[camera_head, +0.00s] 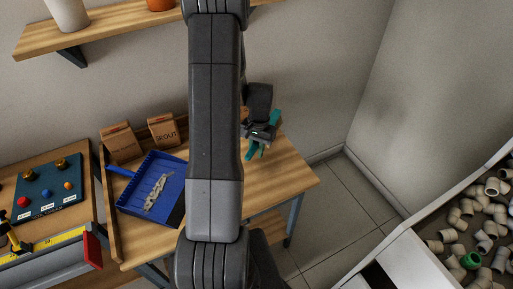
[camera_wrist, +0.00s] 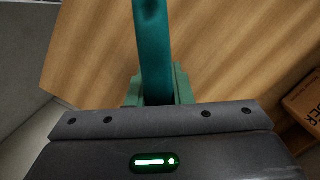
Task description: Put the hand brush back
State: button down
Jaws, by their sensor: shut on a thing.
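The hand brush shows as a teal handle (camera_wrist: 152,45) in the wrist view, running from the top edge down to my gripper (camera_wrist: 158,88). The green fingers are closed on both sides of the handle. In the head view my gripper (camera_head: 258,142) is over the right part of the wooden bench (camera_head: 292,178), with teal parts around it. The brush's bristles are not clearly visible. A blue dustpan (camera_head: 133,196) lies on the bench to the left, with a strip of grey debris (camera_head: 158,192) in it. My arm hides part of the bench and the dustpan's right side.
Two brown cartons (camera_head: 121,143) (camera_head: 163,131) stand at the back of the bench; a carton (camera_wrist: 303,102) shows at the wrist view's right. A board with knobs (camera_head: 47,196) is at left. A bin of pipe fittings (camera_head: 470,232) is at right. The bench's right end looks clear.

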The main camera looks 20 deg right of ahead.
jog(key=shift+f+b, duration=1.85)
jog(key=shift+f, duration=0.95)
jog(key=c, duration=1.2)
grip_release()
jog(key=r, duration=0.4)
jog(key=w+d+r, duration=0.1)
jog(key=r, duration=0.4)
jog(key=r+b, duration=0.1)
jog(key=r, duration=0.3)
jog(key=shift+w+d+r, duration=0.2)
jog(key=shift+r, duration=0.15)
